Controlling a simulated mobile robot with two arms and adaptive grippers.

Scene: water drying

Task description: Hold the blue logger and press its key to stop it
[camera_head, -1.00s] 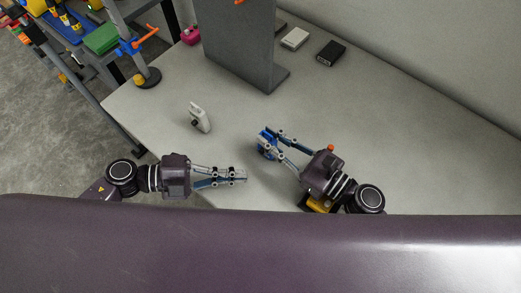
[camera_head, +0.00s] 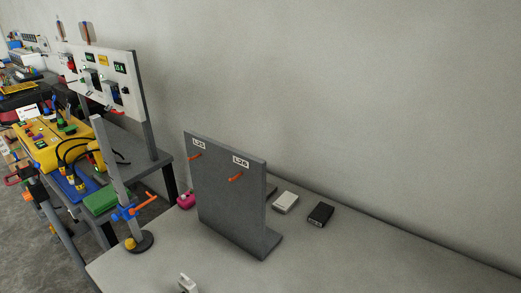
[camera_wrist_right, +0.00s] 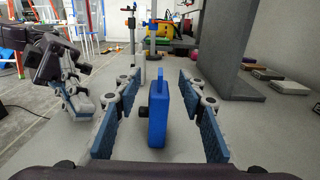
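In the right wrist view the blue logger (camera_wrist_right: 159,112) stands upright on the table, with a narrow tab on top and a dark round knob on its left side. My right gripper (camera_wrist_right: 160,135) is open, its fingers on either side of the logger with gaps on both sides. My left gripper (camera_wrist_right: 82,104) is at the left of the right wrist view, apart from the logger; its fingers look close together and empty. The head view shows neither gripper nor the blue logger.
A grey upright panel (camera_head: 226,195) with two labels and orange hooks stands on the table (camera_head: 330,265). A white device (camera_head: 187,283) stands nearer. A post stand (camera_head: 138,241) is left.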

